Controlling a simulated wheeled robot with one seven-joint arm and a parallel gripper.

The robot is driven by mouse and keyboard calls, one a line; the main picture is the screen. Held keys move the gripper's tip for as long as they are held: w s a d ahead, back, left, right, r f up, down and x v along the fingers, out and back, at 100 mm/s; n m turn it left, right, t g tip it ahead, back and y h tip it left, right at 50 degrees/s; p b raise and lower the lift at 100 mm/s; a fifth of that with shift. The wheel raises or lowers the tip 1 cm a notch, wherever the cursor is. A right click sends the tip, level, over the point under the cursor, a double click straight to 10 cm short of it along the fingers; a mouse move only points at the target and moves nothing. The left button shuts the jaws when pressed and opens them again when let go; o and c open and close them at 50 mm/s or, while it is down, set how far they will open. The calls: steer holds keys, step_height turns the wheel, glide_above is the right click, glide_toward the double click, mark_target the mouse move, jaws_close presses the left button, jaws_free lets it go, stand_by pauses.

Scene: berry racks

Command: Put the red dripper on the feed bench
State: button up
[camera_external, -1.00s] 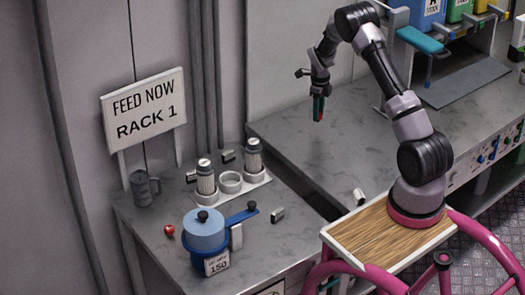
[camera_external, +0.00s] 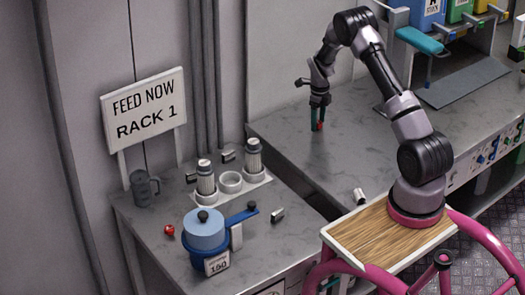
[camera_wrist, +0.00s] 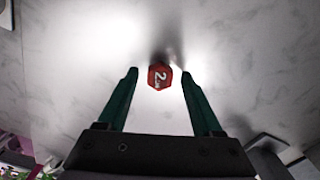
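The red dripper (camera_wrist: 160,77) with a white "2" mark lies between the fingertips of my gripper in the wrist view, with a gap on either side. In the external view a bit of red, the dripper (camera_external: 320,126), shows at the fingertips, partly hidden by them. My gripper (camera_wrist: 160,74) is open, pointing down at the back grey bench (camera_external: 290,143); it also shows in the external view (camera_external: 317,122). The left bench (camera_external: 150,262) has the "FEED NOW RACK 1" sign (camera_external: 144,110) at its back.
The left bench holds a blue pot (camera_external: 205,240) with a "150" tag, a white tray (camera_external: 243,189) with two grey cylinders, a grey mug (camera_external: 143,188), a small red item (camera_external: 169,231) and small grey pieces (camera_external: 277,215). A dark gap (camera_external: 290,185) separates the benches.

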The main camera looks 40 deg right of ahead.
steer(key=shift+r, duration=0.15)
step_height(320, 180, up, 12)
step_height(320, 180, up, 15)
steer(key=n+t, duration=0.2)
steer(key=n, duration=0.5)
glide_above(315, 124)
steer(key=s+a, duration=0.6)
steer(key=s+a+r+n+t+y, duration=0.1)
steer(key=s+a+r+n, duration=0.15)
steer(key=s+r, duration=0.2)
steer(key=s+a+r+n+t, duration=0.1)
steer(key=s+a+r+n, duration=0.15)
steer(key=r, duration=0.25)
steer(key=s+a+r+n+t, duration=0.1)
steer(key=s+a+r+n, duration=0.1)
steer(key=s+n, duration=0.5)
steer(key=s+a+r+n+t+y, duration=0.1)
steer(key=s+n, duration=0.7)
steer(key=s, duration=0.8)
steer(key=a+r+t, duration=0.1)
steer(key=a+r, duration=0.1)
steer(key=a, duration=0.1)
steer(key=shift+a+r, duration=0.25)
steer(key=shift+s, duration=0.1)
